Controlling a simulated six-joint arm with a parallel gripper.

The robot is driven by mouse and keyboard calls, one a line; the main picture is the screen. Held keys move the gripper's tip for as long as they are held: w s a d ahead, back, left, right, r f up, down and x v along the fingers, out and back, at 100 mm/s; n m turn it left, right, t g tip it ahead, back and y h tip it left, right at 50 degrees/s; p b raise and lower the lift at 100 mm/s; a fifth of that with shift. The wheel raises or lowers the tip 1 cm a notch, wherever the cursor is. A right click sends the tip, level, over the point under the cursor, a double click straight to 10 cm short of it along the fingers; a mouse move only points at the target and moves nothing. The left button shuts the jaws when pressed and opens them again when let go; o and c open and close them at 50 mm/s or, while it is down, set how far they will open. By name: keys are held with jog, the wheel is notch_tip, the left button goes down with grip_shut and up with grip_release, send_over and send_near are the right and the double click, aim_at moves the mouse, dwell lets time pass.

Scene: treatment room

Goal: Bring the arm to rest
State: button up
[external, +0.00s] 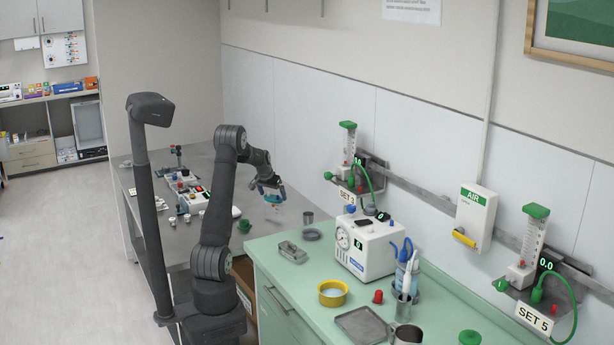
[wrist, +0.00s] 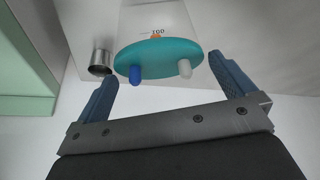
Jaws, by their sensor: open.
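My gripper (external: 270,190) hangs at the end of my bent arm, above the far steel bench beyond the green counter. In the wrist view its two blue fingers (wrist: 162,72) are spread wide. A teal lid (wrist: 160,58) with one blue and one white stub is seen between and beyond the fingertips, on a pale body (wrist: 158,18) with a small printed marking. I see no clear contact with either finger. In the external view this small teal-topped container (external: 274,199) is just below the fingers. What it stands on is hidden.
A metal cup (wrist: 100,62) is left of the lid. The green counter (external: 290,325) holds a white device (external: 366,247), a yellow bowl (external: 332,293), a steel tray (external: 362,325) and a metal dish (external: 291,254). Wall sets with green-capped columns (external: 348,145) are to the right.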

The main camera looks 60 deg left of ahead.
jog(key=shift+r, duration=0.7)
jog(key=shift+f, duration=0.1)
